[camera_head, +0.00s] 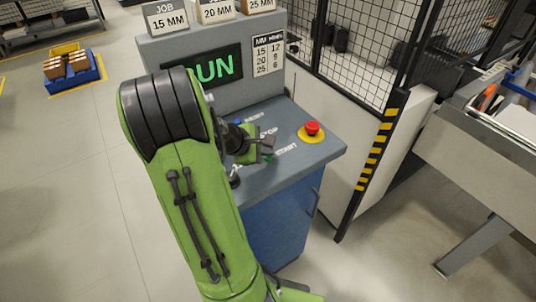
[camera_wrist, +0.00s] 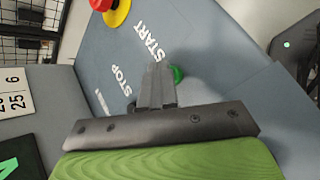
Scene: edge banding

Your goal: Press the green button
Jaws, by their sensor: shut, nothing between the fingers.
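The green button (camera_wrist: 178,74) is on the grey sloped panel beside the START label (camera_wrist: 148,40) in the wrist view. My gripper (camera_wrist: 160,68) is shut and empty. Its fingertips overlap the left side of the button in that view and hide part of it. Whether they touch it, I cannot tell. In the head view my gripper (camera_head: 267,145) is over the panel, left of the START label (camera_head: 286,150), and the button is mostly hidden by it.
A red mushroom button on a yellow base (camera_head: 312,130) is on the panel's right part. A STOP label (camera_wrist: 121,80) is near START. The console's display (camera_head: 212,68) shows green letters, partly hidden by my arm. A mesh fence (camera_head: 365,35) stands behind, right.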

